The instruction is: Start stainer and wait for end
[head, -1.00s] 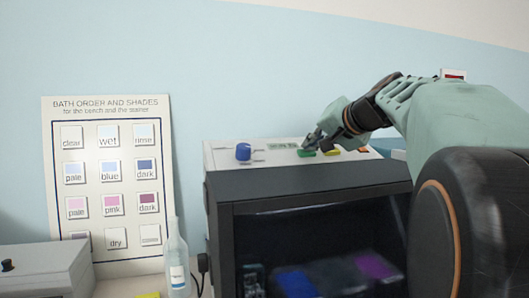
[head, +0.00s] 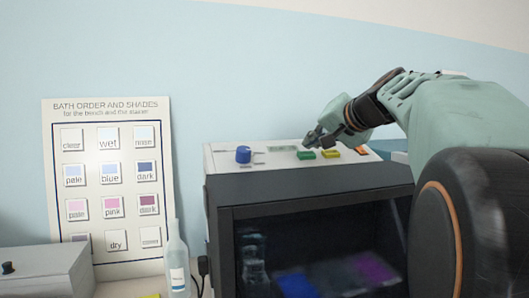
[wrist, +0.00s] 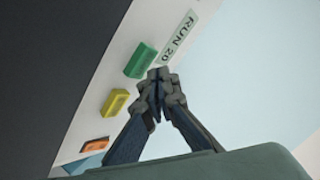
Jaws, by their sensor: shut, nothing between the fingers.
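The stainer (head: 310,187) is a dark box with a front window and a pale top panel. The panel carries a blue knob (head: 243,154), a small display (head: 282,149), a green button (head: 306,155), a yellow button (head: 330,153) and an orange switch (head: 362,150). In the wrist view the display (wrist: 178,40) shows "RUN" and digits that look like 20. My gripper (head: 314,137) is shut and empty. Its fingertips are just above and behind the green button, apparently apart from it. In the wrist view the fingertips (wrist: 160,75) are beside the green button (wrist: 141,60).
A bath order chart (head: 108,190) leans on the wall at left. A clear bottle (head: 178,262) stands beside the stainer, with a grey box (head: 45,272) farther left. Behind the window are a pale upright shape (head: 254,255) and blue and purple patches.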

